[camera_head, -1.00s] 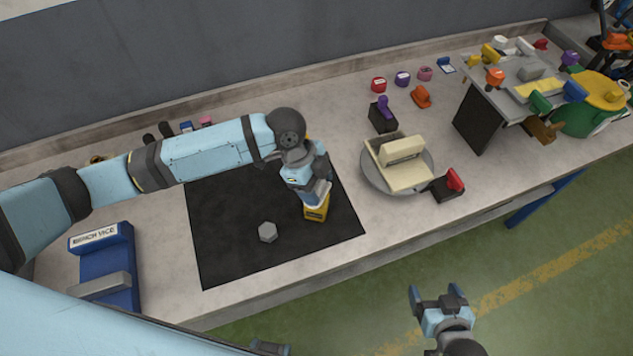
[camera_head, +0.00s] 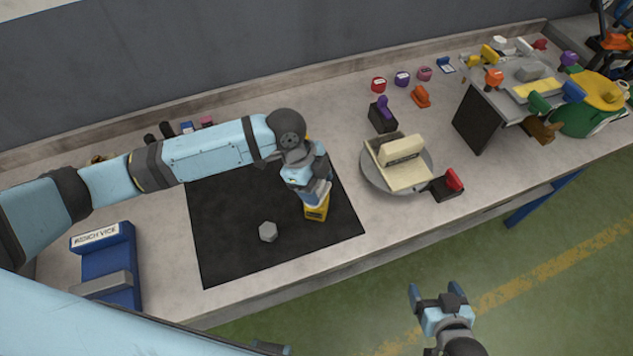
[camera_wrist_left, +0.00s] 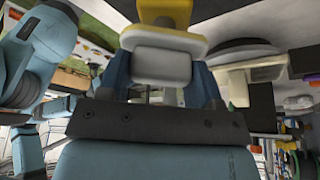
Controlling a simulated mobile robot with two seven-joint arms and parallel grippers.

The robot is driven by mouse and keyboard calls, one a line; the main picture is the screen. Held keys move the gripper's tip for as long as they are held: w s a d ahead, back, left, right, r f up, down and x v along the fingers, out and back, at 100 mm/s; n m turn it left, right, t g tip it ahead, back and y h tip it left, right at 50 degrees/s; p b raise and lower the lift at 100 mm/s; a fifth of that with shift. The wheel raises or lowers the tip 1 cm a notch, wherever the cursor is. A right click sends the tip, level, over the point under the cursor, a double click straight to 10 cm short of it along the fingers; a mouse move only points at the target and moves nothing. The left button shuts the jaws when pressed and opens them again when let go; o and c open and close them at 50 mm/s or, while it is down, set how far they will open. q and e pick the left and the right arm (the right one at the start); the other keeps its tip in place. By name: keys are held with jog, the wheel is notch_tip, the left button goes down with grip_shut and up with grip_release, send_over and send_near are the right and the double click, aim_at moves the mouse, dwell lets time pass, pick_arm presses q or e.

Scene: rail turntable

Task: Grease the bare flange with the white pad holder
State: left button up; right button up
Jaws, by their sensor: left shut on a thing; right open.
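My left gripper (camera_head: 313,197) is over the right part of the black mat, pointing down. In the left wrist view its blue fingers (camera_wrist_left: 165,82) are shut on a pale block (camera_wrist_left: 160,66), which looks like the white pad holder. A yellow block (camera_head: 316,212) with a dark label is right below the fingertips; it also shows in the left wrist view (camera_wrist_left: 165,12). I cannot tell whether the pale piece touches it. A cream two-part fixture (camera_head: 400,165) sits on the round grey turntable (camera_head: 426,185); I cannot make out which part is the bare flange. My right gripper (camera_head: 437,294) is open and empty, off the bench front.
A grey hexagonal piece (camera_head: 268,232) lies on the black mat (camera_head: 230,255). A blue vice (camera_head: 120,262) stands at the left. Purple-handled (camera_head: 384,113) and red-handled (camera_head: 449,184) blocks flank the turntable. A raised stand (camera_head: 475,118) with several coloured pieces is at the right.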

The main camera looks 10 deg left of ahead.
dwell(0.4)
pick_arm(q)
notch_tip(320, 180, up, 3)
jog(key=p, duration=0.2)
jog(key=shift+f+p, duration=0.2)
jog(key=shift+p, duration=0.15)
jog(key=shift+r+p, duration=0.35)
jog(key=shift+r, duration=1.8)
